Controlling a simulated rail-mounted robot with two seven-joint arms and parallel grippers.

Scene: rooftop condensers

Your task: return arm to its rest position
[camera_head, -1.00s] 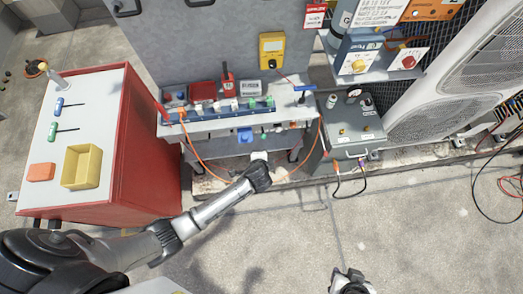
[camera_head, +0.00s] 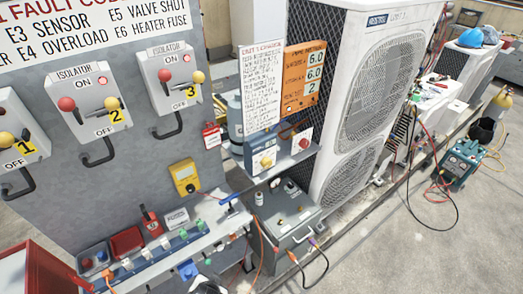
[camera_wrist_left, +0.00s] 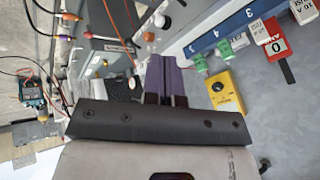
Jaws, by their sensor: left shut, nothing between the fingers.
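My left gripper (camera_wrist_left: 166,62) shows in the left wrist view with its two purple fingers pressed side by side, shut and empty. Behind the fingers, in that view, are the grey shelf with its blue numbered strip (camera_wrist_left: 235,30) and the yellow meter (camera_wrist_left: 225,93). In the head view only a small dark part, probably of my left arm, shows at the bottom edge; the left gripper cannot be made out there. My right arm and gripper are in neither view.
The shelf (camera_head: 212,238) with small fuses and boxes juts from the grey isolator panel (camera_head: 120,160). A grey case (camera_head: 290,222) stands beside it below the large condenser (camera_head: 372,90). Hoses and a teal device (camera_head: 462,160) lie farther right. The concrete floor (camera_head: 400,255) is open at front right.

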